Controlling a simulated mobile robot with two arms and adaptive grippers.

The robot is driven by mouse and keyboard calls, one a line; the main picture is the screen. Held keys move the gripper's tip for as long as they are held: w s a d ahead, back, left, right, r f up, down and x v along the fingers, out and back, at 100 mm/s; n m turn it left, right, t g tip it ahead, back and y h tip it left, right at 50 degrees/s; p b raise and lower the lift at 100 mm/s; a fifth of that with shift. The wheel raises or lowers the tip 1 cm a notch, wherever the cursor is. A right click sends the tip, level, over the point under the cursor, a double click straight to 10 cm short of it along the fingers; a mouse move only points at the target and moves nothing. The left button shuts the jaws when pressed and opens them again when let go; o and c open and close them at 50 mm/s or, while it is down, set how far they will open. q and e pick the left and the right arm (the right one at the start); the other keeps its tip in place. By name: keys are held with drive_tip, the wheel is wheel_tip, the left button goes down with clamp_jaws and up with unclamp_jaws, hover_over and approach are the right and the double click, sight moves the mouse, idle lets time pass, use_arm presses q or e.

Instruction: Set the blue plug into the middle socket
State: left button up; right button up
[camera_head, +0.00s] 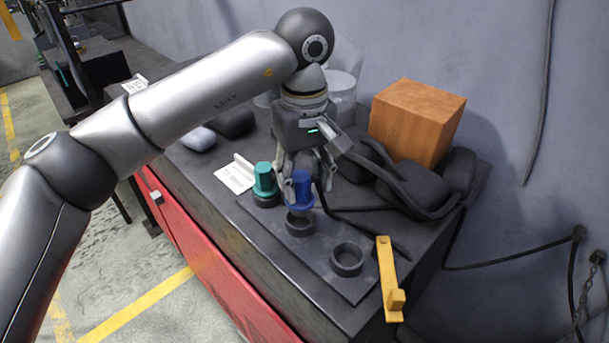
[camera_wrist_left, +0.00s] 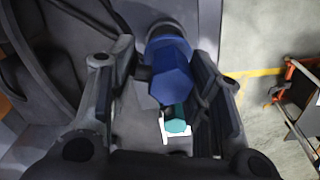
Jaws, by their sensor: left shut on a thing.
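The blue plug (camera_head: 302,190) is upright between the fingers of my left gripper (camera_head: 306,180), which is shut on it. The plug's lower end is over the dark middle socket (camera_head: 299,224), at or just above its rim; I cannot tell whether it has entered. In the left wrist view the blue plug (camera_wrist_left: 170,72) lies between the two fingers of my left gripper (camera_wrist_left: 163,75). The teal plug (camera_head: 264,178) stands in the left socket (camera_head: 266,200); it also shows in the wrist view (camera_wrist_left: 177,122). The right socket (camera_head: 347,259) is empty. My right gripper is out of view.
The sockets sit on a dark plate (camera_head: 318,268) on the bench. A yellow bracket (camera_head: 388,275) is at the right edge. An orange-brown box (camera_head: 415,122) and dark padded objects (camera_head: 412,186) stand behind. A white card (camera_head: 235,175) lies left of the teal plug.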

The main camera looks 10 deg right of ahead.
sight(304, 194)
use_arm(q)
drive_tip(key=shift+f, duration=0.1)
drive_tip(key=shift+f+b, duration=1.65)
drive_tip(key=shift+f, duration=0.25)
drive_tip(key=o, duration=1.3)
drive_tip(key=shift+r, duration=0.15)
wheel_tip(304, 194, up, 12)
drive_tip(key=shift+f, duration=0.1)
